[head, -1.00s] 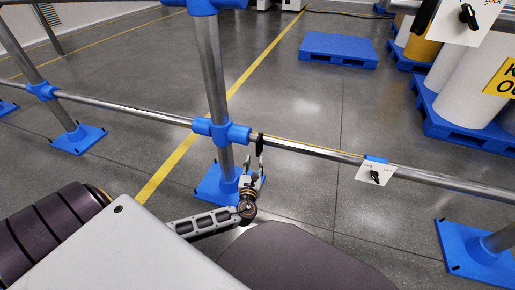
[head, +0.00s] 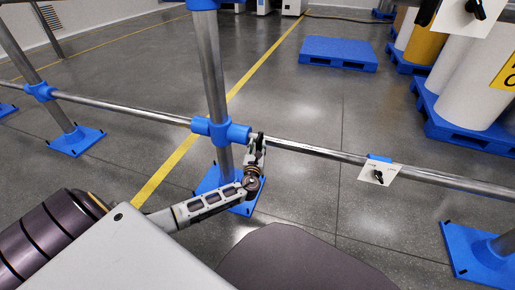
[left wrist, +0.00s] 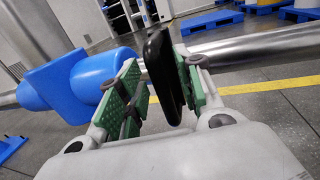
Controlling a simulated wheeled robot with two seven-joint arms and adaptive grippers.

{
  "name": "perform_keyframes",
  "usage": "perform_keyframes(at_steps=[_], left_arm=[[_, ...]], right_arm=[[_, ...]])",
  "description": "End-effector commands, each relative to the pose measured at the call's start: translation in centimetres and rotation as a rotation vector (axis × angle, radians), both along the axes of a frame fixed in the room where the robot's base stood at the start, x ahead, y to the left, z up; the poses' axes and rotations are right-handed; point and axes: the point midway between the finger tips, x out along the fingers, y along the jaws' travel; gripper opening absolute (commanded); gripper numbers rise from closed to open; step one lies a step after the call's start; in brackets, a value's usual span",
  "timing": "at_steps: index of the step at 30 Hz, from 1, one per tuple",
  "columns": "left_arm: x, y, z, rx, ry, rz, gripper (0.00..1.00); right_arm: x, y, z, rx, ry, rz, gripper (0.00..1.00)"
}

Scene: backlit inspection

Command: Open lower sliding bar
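The lower sliding bar (head: 320,151) is a metal tube running from the blue joint on the post towards the right. A black upright handle (left wrist: 166,70) is on the bar just right of the blue joint. My left gripper (head: 257,146) is at this handle. In the left wrist view the green-padded fingers of my left gripper (left wrist: 158,90) stand apart on both sides of the handle, which is closer to the right pad. A gap shows at the left pad. A white plate with a black knob (head: 378,174) hangs on the bar farther right. My right gripper is out of view.
The blue joint (head: 222,131) and metal post (head: 210,70) stand close left of my left gripper. Blue foot plates (head: 76,140) sit on the floor. A blue pallet (head: 338,53) and drums on pallets (head: 455,90) are behind the bar. The floor between is clear.

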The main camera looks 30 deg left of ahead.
Motion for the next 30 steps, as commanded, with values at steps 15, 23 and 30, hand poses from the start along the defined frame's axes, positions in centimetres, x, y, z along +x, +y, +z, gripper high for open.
perform_keyframes(at_steps=[15, 23, 30], left_arm=[[0.59, 0.26, 0.03, 0.0, 0.0, 0.0, 0.29], [0.58, 0.27, 0.03, 0.0, 0.0, 0.0, 0.0], [0.57, 0.27, 0.02, 0.0, 0.0, 0.0, 0.0]], right_arm=[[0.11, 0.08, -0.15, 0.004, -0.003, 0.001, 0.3], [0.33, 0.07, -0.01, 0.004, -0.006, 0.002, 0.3], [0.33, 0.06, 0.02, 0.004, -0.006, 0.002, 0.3]])
